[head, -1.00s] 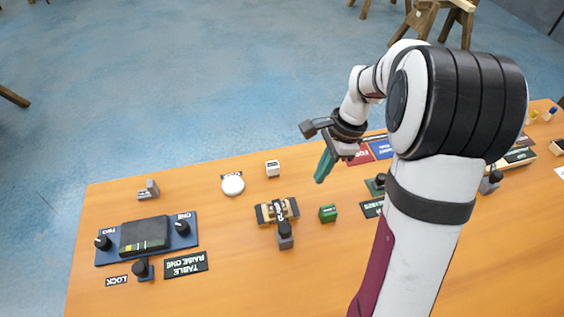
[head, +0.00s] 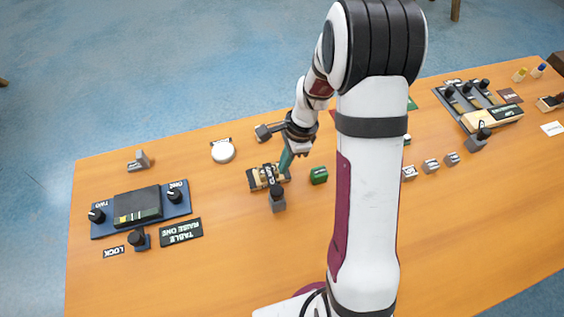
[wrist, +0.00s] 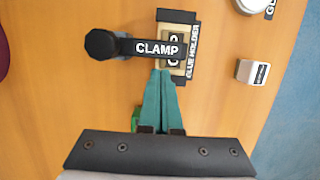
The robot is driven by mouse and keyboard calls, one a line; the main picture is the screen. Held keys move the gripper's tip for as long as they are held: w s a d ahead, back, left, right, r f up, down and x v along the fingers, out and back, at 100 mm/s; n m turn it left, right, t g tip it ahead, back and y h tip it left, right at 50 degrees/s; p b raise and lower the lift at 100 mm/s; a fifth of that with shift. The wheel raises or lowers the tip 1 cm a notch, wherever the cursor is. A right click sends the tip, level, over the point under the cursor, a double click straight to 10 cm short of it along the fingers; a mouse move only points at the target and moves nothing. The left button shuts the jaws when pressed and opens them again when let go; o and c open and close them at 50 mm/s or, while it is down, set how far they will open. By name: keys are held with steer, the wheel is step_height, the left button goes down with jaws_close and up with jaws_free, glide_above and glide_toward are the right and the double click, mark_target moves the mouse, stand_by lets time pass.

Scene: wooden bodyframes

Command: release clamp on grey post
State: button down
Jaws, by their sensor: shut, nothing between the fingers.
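The clamp (wrist: 158,47) is a black bar lettered CLAMP in the wrist view. It runs from a dark post with a black round top (wrist: 101,44) across the glue holder (wrist: 178,17). In the head view the grey post (head: 278,202) stands in front of the holder (head: 254,181), with the clamp arm (head: 269,174) over it. My gripper (wrist: 161,72) has green fingers, closed together and empty. Their tips are beside the clamp bar, close to its lower edge in the wrist view; I cannot tell whether they touch. The gripper (head: 282,170) is at the holder's right end in the head view.
A green block (head: 318,175) sits right of the holder, close to my fingers. A blue panel with black knobs (head: 112,226) is at left.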

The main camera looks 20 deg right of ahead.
mark_target(269, 171)
steer(key=shift+a, duration=0.25)
steer(key=shift+w+a+n, duration=0.15)
steer(key=shift+a+n, duration=0.35)
steer(key=shift+n, duration=0.3)
steer(key=shift+w+a+n+g, duration=0.2)
steer(key=shift+a+n+g, duration=0.45)
steer(key=shift+n, duration=0.55)
steer(key=a+n, duration=0.1)
steer(key=n, duration=0.1)
steer(key=a+n, duration=0.2)
steer(key=shift+s+n+g+h, duration=0.1)
steer(key=shift+n+g+h, duration=0.2)
steer(key=shift+g+h, duration=0.1)
steer(key=a+n, duration=0.1)
steer(key=n, duration=0.1)
steer(key=s+a+n, duration=0.1)
steer(key=n, duration=0.1)
steer(key=shift+s+a+g+h, duration=0.15)
steer(key=shift+a+g+h, duration=0.1)
steer(key=shift+h, duration=0.15)
steer(key=n, duration=0.1)
steer(key=s+a+n, duration=0.1)
steer(key=n, duration=0.1)
steer(key=shift+s+a+n+h, duration=0.1)
steer(key=shift+s+n+h, duration=0.2)
steer(key=shift+h, duration=0.1)
steer(key=shift+s+a+n, duration=0.35)
steer(key=shift+s+n, duration=0.2)
steer(key=shift+n, duration=0.55)
steer(key=shift+h, duration=0.3)
